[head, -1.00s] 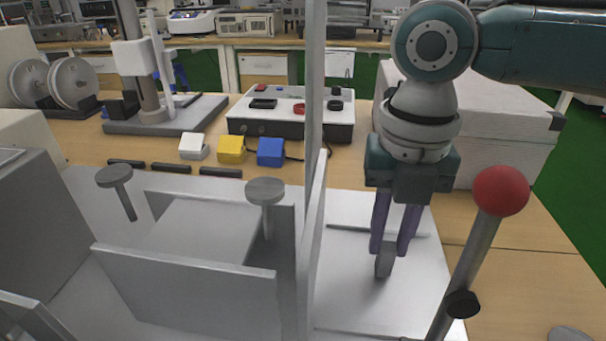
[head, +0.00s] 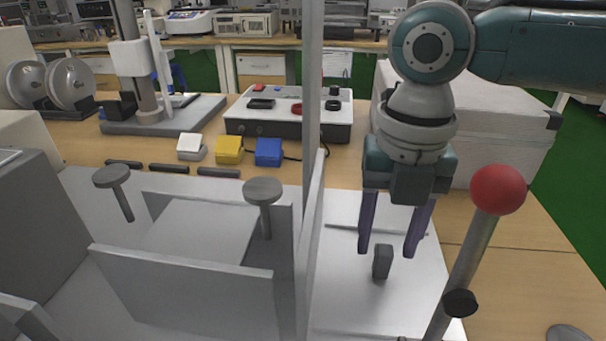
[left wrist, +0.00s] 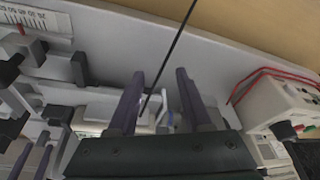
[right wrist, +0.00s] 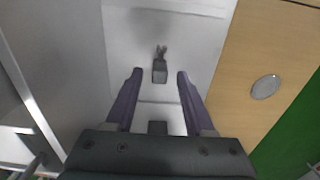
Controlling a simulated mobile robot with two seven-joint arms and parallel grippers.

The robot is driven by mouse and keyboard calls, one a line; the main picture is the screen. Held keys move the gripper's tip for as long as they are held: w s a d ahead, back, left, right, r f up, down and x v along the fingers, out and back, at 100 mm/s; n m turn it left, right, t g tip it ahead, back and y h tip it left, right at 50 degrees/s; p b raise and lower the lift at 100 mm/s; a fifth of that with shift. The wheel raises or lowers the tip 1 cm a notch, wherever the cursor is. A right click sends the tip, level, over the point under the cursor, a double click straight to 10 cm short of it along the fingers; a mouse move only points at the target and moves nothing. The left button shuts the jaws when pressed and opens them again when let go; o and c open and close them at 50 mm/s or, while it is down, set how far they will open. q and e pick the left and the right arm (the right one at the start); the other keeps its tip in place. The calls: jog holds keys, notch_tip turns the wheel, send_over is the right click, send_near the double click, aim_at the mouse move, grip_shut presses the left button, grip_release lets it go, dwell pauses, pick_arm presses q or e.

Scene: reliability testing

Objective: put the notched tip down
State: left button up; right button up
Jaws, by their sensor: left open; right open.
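The notched tip (head: 382,261) is a small dark grey block standing on the white plate (head: 345,290) in the head view. It also shows in the right wrist view (right wrist: 160,72), with a narrow forked end pointing away from the gripper. My right gripper (head: 389,250) is open just above and around the tip, its two purple fingers apart on either side and not touching it. In the right wrist view the fingers (right wrist: 158,75) are spread with the tip between and beyond them. My left gripper (left wrist: 156,75) is open and shows only in the left wrist view, with a thin dark rod or cable in front of it.
A lever with a red ball knob (head: 498,190) rises close to the right of my right gripper. A grey upright post (head: 312,100) and panel stand to its left. A large light box (head: 490,130) is behind it. White, yellow (head: 229,150) and blue blocks sit further left.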

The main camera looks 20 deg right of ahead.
aim_at(386, 248)
pick_arm(q)
notch_tip(386, 248, up, 2)
jog(key=shift+r+p, duration=0.15)
jog(key=shift+p, duration=0.9)
pick_arm(e)
notch_tip(386, 248, up, 12)
jog(key=shift+f, duration=0.15)
